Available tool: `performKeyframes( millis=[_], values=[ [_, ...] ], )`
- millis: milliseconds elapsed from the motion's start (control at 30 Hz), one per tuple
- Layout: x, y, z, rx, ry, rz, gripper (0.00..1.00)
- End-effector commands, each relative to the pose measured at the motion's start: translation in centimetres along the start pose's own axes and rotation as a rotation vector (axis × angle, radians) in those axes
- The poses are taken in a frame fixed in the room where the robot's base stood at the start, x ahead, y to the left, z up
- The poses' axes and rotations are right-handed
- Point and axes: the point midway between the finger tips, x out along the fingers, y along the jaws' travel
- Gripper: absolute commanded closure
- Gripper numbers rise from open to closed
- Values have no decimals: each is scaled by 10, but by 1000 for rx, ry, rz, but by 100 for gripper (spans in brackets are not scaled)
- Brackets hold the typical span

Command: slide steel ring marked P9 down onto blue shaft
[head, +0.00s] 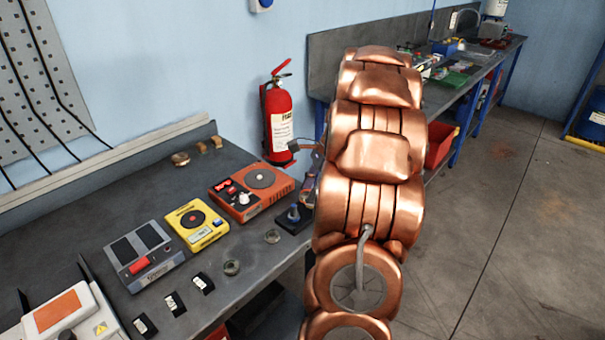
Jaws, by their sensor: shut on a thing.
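A short blue shaft (293,212) stands upright on a dark base near the right edge of the bench. My gripper (309,188) shows only as a small dark sliver at the left side of my copper-coloured arm, close beside and above the shaft. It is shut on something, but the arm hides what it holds. Two rings lie on the bench: one steel ring (272,236) in front of the shaft, another steel ring (232,267) farther left. No P9 mark is readable on either. I cannot tell whether anything is around the shaft.
An orange device (252,190), a yellow device (197,224) and a grey device (143,254) stand on the bench. Small black-and-white labels (174,303) lie in front. Brass pieces (180,159) sit behind. Floor is clear at right.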

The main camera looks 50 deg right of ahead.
Motion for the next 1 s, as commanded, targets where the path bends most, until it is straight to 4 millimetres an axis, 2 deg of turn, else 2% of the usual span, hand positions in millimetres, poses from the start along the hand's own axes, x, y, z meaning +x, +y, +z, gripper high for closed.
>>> performKeyframes(
  millis=[33, 100, 267, 733, 1000],
  values=[
    [-5, -8, 11, -3, -2, 4, 100],
    [-2, -17, 18, -1, -2, 4, 100],
    [4, -29, 28, 2, 0, 1, 100],
    [36, -31, 15, 7, 0, -1, 100],
    [39, -31, 13, 7, 0, -1, 100]
  ],
)
